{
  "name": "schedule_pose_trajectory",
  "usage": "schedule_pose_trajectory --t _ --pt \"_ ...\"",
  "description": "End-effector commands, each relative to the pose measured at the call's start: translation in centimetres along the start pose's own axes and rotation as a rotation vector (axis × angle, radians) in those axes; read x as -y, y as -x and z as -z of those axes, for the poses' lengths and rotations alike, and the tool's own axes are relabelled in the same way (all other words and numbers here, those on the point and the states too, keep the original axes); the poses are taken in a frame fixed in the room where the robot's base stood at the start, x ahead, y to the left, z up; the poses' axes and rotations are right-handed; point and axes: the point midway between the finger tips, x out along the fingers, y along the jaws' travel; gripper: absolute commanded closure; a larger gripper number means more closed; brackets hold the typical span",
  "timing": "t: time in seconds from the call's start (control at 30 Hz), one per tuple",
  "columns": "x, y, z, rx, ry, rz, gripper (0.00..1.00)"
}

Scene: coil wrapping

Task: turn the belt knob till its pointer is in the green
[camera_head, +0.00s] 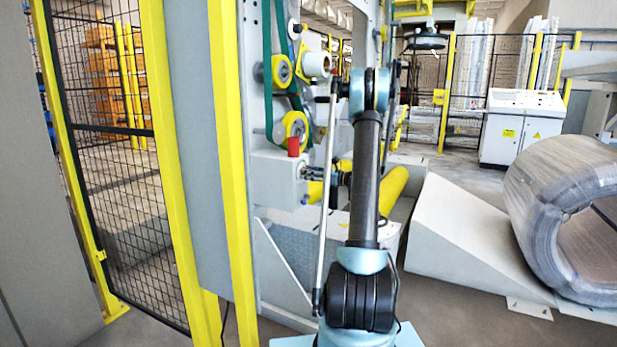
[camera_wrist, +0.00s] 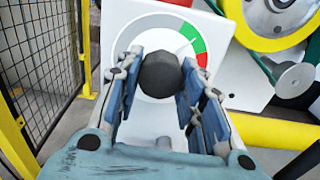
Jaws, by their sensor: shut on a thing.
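The belt knob (camera_wrist: 160,74) is dark and many-sided, on a white panel with a round dial (camera_wrist: 193,38). The dial has a grey arc, a green part at upper right and a red part below that. My gripper (camera_wrist: 160,82) is shut on the knob, one finger on each side. In the head view my gripper (camera_head: 318,173) reaches left to the side of a pale box (camera_head: 272,178), where the knob is too small and covered to see.
A red cylinder (camera_head: 293,146) stands on the box. Yellow-hubbed rollers (camera_head: 282,70) and a green belt (camera_head: 267,95) are above it. A yellow post (camera_head: 228,150) and a mesh fence (camera_head: 110,150) stand left. A wrapped coil (camera_head: 555,215) lies at right by a pale ramp (camera_head: 465,235).

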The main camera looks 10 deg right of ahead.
Motion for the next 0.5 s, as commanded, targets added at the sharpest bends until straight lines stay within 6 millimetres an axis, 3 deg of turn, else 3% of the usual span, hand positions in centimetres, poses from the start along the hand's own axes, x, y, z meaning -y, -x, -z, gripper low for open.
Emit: schedule_pose_trajectory --t 0.5 --pt "0.19 0.13 0.03 -0.001 -0.04 0.005 0.88"
